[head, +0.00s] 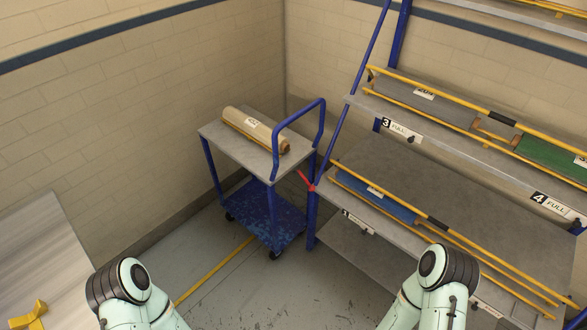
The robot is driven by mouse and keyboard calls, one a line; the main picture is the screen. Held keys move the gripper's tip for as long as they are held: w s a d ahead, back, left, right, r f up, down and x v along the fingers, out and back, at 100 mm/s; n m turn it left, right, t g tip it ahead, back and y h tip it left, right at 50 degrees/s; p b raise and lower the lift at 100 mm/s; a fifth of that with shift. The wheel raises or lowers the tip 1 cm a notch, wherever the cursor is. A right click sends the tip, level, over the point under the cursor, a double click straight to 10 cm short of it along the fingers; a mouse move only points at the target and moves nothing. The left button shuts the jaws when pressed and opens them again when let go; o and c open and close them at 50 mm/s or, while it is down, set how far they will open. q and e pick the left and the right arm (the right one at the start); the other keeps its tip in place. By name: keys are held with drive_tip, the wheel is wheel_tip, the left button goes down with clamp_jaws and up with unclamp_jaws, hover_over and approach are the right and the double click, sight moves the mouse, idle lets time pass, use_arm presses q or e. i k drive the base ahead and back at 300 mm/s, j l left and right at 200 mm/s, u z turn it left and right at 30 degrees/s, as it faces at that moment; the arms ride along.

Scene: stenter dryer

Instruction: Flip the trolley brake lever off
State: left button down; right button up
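The trolley (209,130) stands in the corner, left of the rack. It has a grey top, blue legs, a blue push handle (323,120) and a worn blue lower shelf (262,207). A red lever (304,180) shows between the trolley's right side and the rack's front post, slanting down to the right. It looks like the brake lever; I cannot tell for sure which of the two it is fixed to. Both my arms show at the bottom edge, well short of the trolley. Neither gripper is in view.
A brown roll (255,132) with a white label lies on the trolley top. The rack (440,190) with yellow bars and numbered shelves fills the right side. A pale surface (45,255) with a yellow piece (28,314) is at the left. The floor (225,285) before the trolley is clear.

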sight(311, 188)
drive_tip(key=i+j, duration=0.15)
drive_tip(key=i, duration=0.3)
drive_tip(key=i+j, duration=0.2)
drive_tip(key=i, duration=0.3)
drive_tip(key=i+j, duration=0.15)
drive_tip(key=i, duration=0.3)
drive_tip(key=i+z, duration=0.15)
drive_tip(key=z, duration=1.2)
drive_tip(key=k, duration=0.05)
